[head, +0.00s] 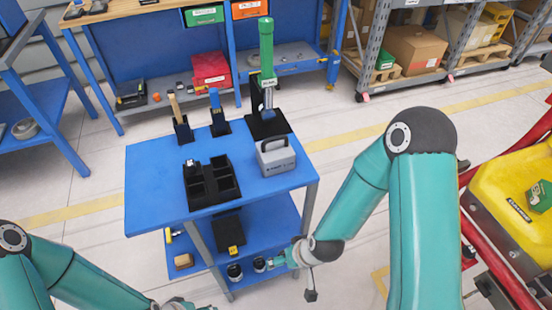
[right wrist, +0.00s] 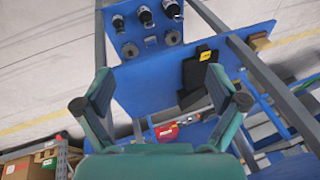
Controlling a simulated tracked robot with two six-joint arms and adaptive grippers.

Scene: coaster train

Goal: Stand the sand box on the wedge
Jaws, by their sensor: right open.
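I cannot tell for sure which thing is the sand box. A small tan block (head: 183,261) lies at the left of the blue cart's lower shelf, and a grey case with a handle (head: 276,160) stands on the cart's top. A black wedge-like piece with a yellow label (head: 229,229) is on the lower shelf; it also shows in the right wrist view (right wrist: 196,75). My right gripper (head: 280,262) is open and empty beside the lower shelf's right end. My left gripper (head: 180,304) is mostly cut off at the bottom edge; its jaws are unclear.
The blue cart top (head: 150,190) carries a black compartment tray (head: 212,184), upright tools in black holders and a tall green cylinder (head: 267,50). Several dark round parts (right wrist: 145,17) sit on the lower shelf near my right gripper. A cart leg (head: 309,205) stands close by.

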